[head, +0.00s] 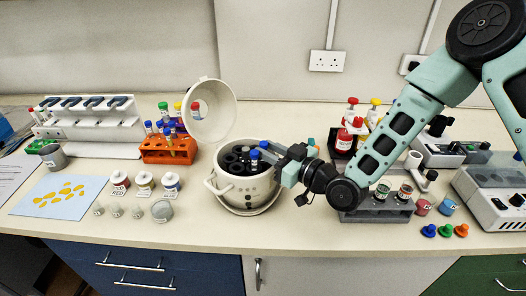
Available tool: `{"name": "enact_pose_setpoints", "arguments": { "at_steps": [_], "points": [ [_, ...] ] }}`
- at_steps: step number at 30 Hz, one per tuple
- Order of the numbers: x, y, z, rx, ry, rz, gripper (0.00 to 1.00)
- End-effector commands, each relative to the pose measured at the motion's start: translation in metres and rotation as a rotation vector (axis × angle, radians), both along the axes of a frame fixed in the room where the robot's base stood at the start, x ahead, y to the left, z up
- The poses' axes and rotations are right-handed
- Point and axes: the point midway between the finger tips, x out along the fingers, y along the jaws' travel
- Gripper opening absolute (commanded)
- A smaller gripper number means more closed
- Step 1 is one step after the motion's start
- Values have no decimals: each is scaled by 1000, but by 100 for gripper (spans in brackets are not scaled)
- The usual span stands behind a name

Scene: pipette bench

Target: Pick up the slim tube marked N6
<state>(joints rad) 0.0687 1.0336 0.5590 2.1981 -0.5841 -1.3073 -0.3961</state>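My gripper (268,153) reaches in from the right, over the rim of a white round pot-like centrifuge (248,200) with its lid (211,112) raised. A slim tube with a blue cap (254,156) stands in the centrifuge's dark rotor, right at my fingertips. Whether the fingers touch it or are closed on it is too small to tell. A second blue cap (264,145) shows just behind the fingers. No N6 mark is readable on any tube. Several slim capped tubes also stand in an orange rack (168,155) to the left.
Labelled jars (145,182) and small clear vials stand left of the centrifuge, by a blue mat (60,197) with yellow pieces. Red-capped bottles (344,138) and a grey rack (378,212) stand right, near or under my arm. The bench front before the centrifuge is clear.

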Motion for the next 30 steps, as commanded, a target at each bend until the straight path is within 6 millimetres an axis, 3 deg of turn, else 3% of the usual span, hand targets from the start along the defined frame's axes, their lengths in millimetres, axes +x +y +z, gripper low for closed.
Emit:
{"name": "enact_pose_setpoints", "arguments": {
  "at_steps": [8, 11, 12, 24, 30],
  "points": [
    [3, 4, -1, 0, 0, 0, 25],
    [3, 4, -1, 0, 0, 0, 3],
    [3, 4, -1, 0, 0, 0, 0],
    [4, 4, 1, -1, -1, -1, 0],
    [9, 7, 16, 0, -4, 0, 0]
  ]
}}
